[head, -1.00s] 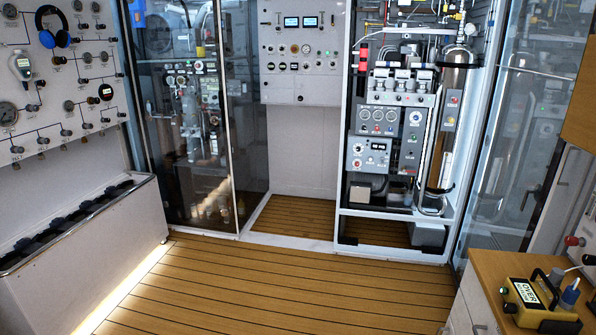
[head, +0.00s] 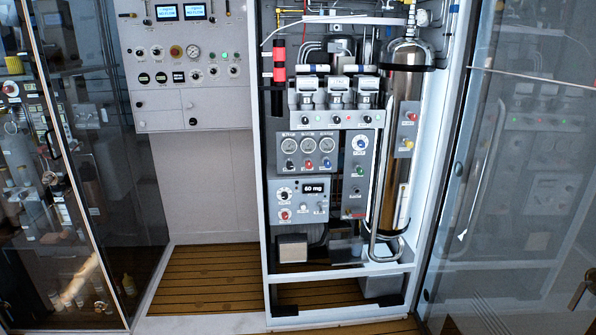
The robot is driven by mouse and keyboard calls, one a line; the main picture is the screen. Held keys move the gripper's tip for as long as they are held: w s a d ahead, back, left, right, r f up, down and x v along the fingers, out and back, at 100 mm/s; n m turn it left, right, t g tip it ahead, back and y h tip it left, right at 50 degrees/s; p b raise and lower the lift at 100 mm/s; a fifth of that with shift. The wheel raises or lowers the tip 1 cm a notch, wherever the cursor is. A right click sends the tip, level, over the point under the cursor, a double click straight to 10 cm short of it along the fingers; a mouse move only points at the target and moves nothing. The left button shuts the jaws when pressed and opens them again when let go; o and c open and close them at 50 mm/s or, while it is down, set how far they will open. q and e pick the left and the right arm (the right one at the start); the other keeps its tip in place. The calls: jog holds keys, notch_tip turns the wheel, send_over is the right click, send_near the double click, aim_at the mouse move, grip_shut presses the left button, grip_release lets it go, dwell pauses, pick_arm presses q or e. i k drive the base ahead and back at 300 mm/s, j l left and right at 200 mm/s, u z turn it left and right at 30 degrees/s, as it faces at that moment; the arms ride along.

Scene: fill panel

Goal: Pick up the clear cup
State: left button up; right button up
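I cannot make out a clear cup in the head view. Neither of my grippers shows in the head view. An open equipment cabinet (head: 259,200) with a white frame stands ahead, right of centre. Inside it are a grey gauge panel (head: 313,171) with a small display reading "60 mg" and a tall shiny metal cylinder (head: 402,125). A small box (head: 291,248) with a pale front sits low in the cabinet.
A grey control panel (head: 187,100) hangs on the wall to the left. A dark glass enclosure (head: 130,185) stands at far left, with small bottles inside. A large glass door (head: 520,200) fills the right side. Wood-plank floor (head: 210,280) shows below the panel.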

aim_at(357, 247)
jog(key=i+l+z, duration=0.1)
jog(key=i+z, duration=0.3)
jog(key=i, duration=1.25)
